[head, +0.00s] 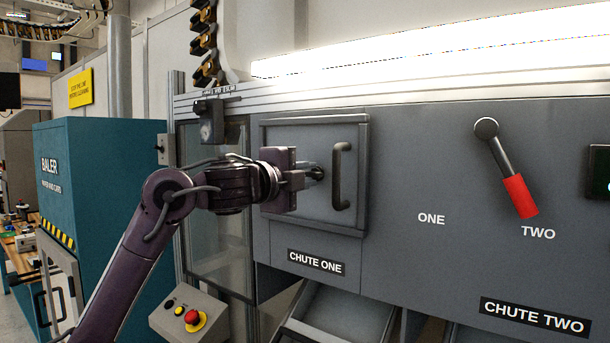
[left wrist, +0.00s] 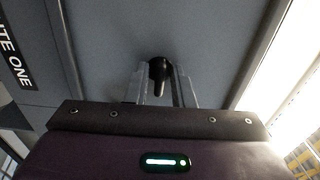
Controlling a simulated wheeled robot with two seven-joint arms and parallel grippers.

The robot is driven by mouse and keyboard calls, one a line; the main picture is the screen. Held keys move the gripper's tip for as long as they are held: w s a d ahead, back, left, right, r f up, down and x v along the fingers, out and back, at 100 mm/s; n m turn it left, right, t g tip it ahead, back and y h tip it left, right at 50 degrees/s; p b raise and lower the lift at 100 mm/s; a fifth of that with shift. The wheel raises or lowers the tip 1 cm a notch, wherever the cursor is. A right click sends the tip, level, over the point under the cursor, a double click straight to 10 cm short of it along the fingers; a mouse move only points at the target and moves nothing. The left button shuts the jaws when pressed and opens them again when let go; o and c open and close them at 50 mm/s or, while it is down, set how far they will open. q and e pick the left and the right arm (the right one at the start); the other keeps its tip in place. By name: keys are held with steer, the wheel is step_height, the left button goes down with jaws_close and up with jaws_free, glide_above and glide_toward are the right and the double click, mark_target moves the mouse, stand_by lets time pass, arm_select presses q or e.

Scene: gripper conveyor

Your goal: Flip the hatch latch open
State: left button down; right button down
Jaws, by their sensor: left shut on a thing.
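The hatch (head: 351,212) is a grey square door with a dark vertical handle (head: 340,176), above the label CHUTE ONE, and it looks closed. My left gripper (head: 313,174) is at the left part of the hatch, shut on the latch (head: 319,173). In the left wrist view the latch (left wrist: 160,70) is a dark knob between the two fingers of my left gripper (left wrist: 161,88). The gripper hides most of the latch in the head view. My right gripper is in neither view.
A lever with a red grip (head: 519,196) points toward TWO on the panel at right. A control box with a red button (head: 192,317) stands below my left arm. A teal baler (head: 105,190) is at left. An open chute (head: 340,310) lies below the hatch.

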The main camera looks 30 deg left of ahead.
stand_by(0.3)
arm_select(q)
steer(key=c, duration=1.5)
jaws_free()
steer(key=s+b, duration=0.1)
steer(key=s, duration=0.1)
steer(key=s+b, duration=0.1)
steer(key=s, duration=0.2)
steer(key=s+a+b, duration=0.1)
steer(key=s, duration=0.1)
steer(key=shift+s+a, duration=0.1)
steer(key=shift+s, duration=0.2)
